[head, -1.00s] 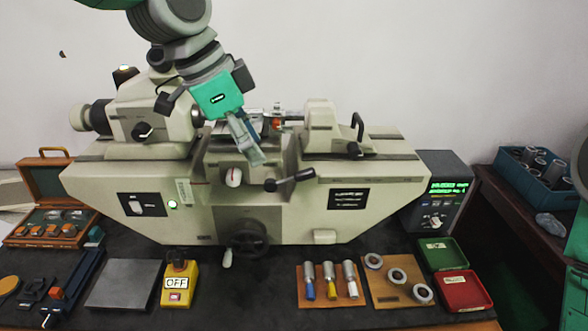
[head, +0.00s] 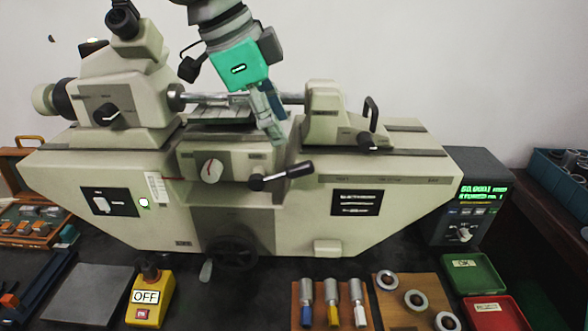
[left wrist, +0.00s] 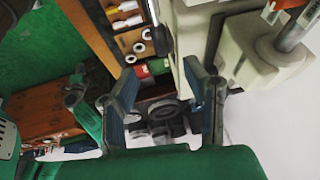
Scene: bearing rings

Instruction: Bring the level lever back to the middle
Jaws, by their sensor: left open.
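My right gripper is not in view.
A round white knob (head: 210,170) sits left of the lever, and a dark handwheel (head: 231,253) is below. The tailstock (head: 325,115) stands right of my gripper. A yellow OFF box (head: 150,300), bore gauges (head: 332,300) and rings (head: 415,300) lie in front.

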